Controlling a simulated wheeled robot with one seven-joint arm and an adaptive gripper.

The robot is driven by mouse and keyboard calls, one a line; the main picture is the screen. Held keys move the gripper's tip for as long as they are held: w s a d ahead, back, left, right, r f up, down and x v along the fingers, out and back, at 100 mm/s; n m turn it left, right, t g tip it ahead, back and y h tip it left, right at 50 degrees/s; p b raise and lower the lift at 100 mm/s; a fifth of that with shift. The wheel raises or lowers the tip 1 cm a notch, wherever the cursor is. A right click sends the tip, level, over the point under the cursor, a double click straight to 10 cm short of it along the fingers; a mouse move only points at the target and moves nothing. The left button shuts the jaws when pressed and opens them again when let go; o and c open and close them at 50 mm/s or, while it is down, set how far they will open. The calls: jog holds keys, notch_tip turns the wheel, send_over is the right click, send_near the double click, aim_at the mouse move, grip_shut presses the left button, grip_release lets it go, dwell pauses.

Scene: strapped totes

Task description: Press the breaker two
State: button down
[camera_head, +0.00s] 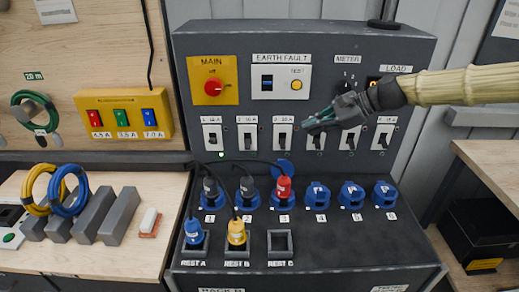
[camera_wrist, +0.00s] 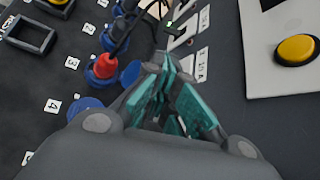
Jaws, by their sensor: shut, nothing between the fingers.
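Breaker two (camera_head: 247,138) is the second from the left in a row of white-plated breakers on the dark panel. Its lever is too small to read as up or down. Breaker one (camera_head: 212,138) is at its left and breaker three (camera_head: 283,134) at its right. My gripper (camera_head: 307,126) is shut and empty, with teal fingers, right of breaker three and partly in front of the fourth breaker. In the wrist view the closed fingertips (camera_wrist: 168,68) point toward white breaker plates (camera_wrist: 182,38); which breaker these belong to is unclear.
A red main knob (camera_head: 213,87) and a yellow test button (camera_head: 296,85) sit above the row. Below are blue sockets, several with plugs and dark cables, including a red plug (camera_head: 284,188). A small green light (camera_head: 221,155) shows under breaker one.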

jog(key=p, duration=0.3)
send_near(248, 144)
jog(key=d+f, duration=0.3)
jog(key=shift+w, duration=0.2)
jog(key=shift+s+a, duration=0.15)
jog(key=shift+a, duration=0.15)
jog(key=p+x, duration=0.2)
jog(key=x, duration=0.6)
jog(key=shift+a+f+p, duration=0.25)
jog(key=shift+a+p, duration=0.05)
jog(key=shift+p, duration=0.05)
jog(key=shift+a, duration=0.2)
jog(key=shift+d, duration=0.1)
